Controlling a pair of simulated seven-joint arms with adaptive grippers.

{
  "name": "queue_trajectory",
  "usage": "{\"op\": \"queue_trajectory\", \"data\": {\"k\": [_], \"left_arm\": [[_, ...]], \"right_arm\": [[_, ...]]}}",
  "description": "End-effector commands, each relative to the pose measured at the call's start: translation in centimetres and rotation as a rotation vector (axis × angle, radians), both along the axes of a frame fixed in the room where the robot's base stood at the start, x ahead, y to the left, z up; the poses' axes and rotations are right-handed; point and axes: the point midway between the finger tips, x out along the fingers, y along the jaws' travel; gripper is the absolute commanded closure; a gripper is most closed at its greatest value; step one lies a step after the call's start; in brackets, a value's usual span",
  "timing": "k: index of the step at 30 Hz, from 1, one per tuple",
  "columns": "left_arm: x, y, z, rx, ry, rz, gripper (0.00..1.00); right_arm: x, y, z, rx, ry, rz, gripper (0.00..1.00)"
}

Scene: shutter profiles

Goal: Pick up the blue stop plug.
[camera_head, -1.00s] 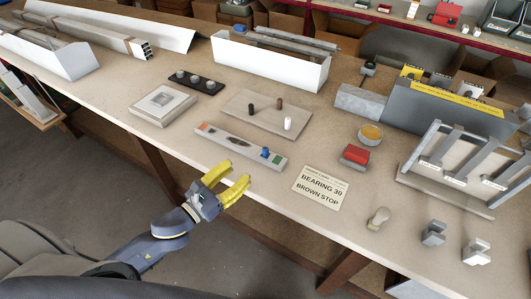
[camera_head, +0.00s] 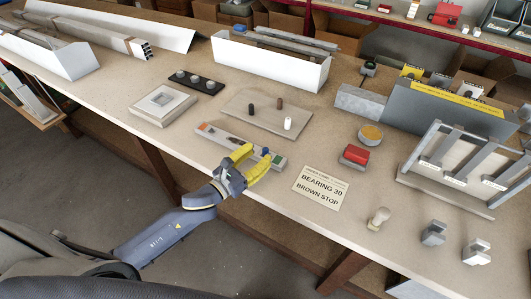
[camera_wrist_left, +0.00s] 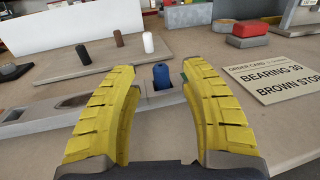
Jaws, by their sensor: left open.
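The blue stop plug (camera_head: 266,151) stands upright at the right part of a long grey profile (camera_head: 207,131) on the bench. In the left wrist view the blue stop plug (camera_wrist_left: 161,77) shows between and beyond the two yellow fingers, with a gap on each side. My left gripper (camera_head: 256,156) is open and empty, close to the plug at the bench's front edge. Its fingers hide part of the profile. My right gripper is not in view.
A flat plate (camera_head: 258,119) behind the profile bears a black, a brown and a white plug. An order card (camera_head: 320,188) reading "BEARING 30 BROWN STOP" lies to the right. A red block (camera_head: 355,154) sits farther right.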

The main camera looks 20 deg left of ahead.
Motion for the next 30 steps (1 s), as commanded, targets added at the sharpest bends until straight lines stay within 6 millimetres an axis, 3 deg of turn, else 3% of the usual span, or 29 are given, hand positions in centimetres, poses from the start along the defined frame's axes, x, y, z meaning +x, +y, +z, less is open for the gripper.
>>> {"op": "queue_trajectory", "data": {"k": [9, 20, 30], "left_arm": [[3.0, -1.5, 0.0, 0.0, -0.001, 0.0, 0.55], [3.3, -1.6, 0.0, 0.0, -0.001, 0.0, 0.55], [3.3, -1.6, 0.0, 0.0, -0.001, 0.0, 0.94]], "right_arm": [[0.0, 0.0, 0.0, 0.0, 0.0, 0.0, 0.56], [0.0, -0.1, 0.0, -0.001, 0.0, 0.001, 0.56], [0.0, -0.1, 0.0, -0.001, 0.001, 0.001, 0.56]]}}
